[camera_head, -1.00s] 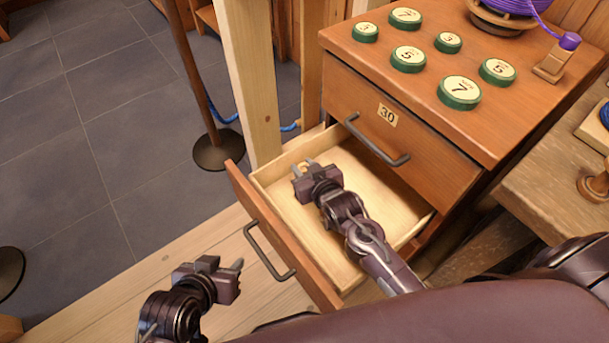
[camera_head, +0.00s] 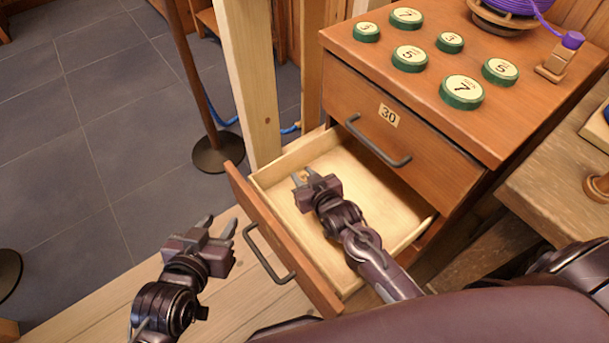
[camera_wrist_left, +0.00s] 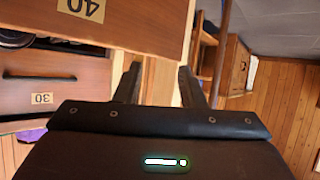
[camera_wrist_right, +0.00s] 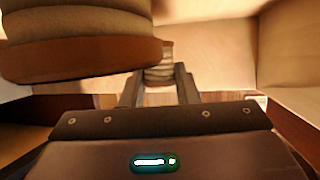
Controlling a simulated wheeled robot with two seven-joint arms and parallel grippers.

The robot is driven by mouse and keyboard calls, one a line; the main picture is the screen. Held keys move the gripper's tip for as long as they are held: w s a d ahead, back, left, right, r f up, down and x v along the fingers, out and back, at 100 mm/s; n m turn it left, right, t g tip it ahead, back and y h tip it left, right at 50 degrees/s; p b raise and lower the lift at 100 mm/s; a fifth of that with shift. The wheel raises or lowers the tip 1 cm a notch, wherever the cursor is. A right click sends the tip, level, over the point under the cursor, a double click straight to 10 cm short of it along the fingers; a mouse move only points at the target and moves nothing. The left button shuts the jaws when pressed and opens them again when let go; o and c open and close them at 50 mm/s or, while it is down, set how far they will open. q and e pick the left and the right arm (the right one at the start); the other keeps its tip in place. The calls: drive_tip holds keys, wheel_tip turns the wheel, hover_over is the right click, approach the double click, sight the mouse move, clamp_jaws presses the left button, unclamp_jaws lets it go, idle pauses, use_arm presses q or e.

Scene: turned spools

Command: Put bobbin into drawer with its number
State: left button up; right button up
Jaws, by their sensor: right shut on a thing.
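The lower drawer (camera_head: 247,226) is pulled open; its front reads 40 (camera_wrist_left: 81,9), upside down in the left wrist view. My right gripper (camera_head: 304,177) is inside the drawer, low over its pale floor near the front left corner. It is shut on a small tan bobbin (camera_wrist_right: 158,65), mostly hidden in the head view. A larger tan spool (camera_wrist_right: 80,45) looms close at the upper left of the right wrist view; I cannot make it out in the head view. My left gripper (camera_head: 219,228) is open and empty, outside the drawer front.
The shut drawer labelled 30 (camera_head: 388,116) is above the open one. On the cabinet top (camera_head: 385,70) lie several green numbered discs (camera_head: 461,92) and a purple thread spool (camera_head: 508,8). A wooden post (camera_head: 254,90) stands behind the drawer. A workbench (camera_head: 555,190) is at the right.

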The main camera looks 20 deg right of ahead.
sight(302, 173)
use_arm(q)
drive_tip(key=shift+w+r, duration=0.1)
use_arm(e)
drive_tip(key=shift+f, duration=0.1)
drive_tip(key=shift+f, duration=0.2)
drive_tip(key=o, duration=0.9)
use_arm(q)
drive_tip(key=shift+w+r, duration=0.15)
drive_tip(key=shift+r, duration=0.15)
use_arm(e)
drive_tip(key=shift+o, duration=0.2)
drive_tip(key=shift+r, duration=0.1)
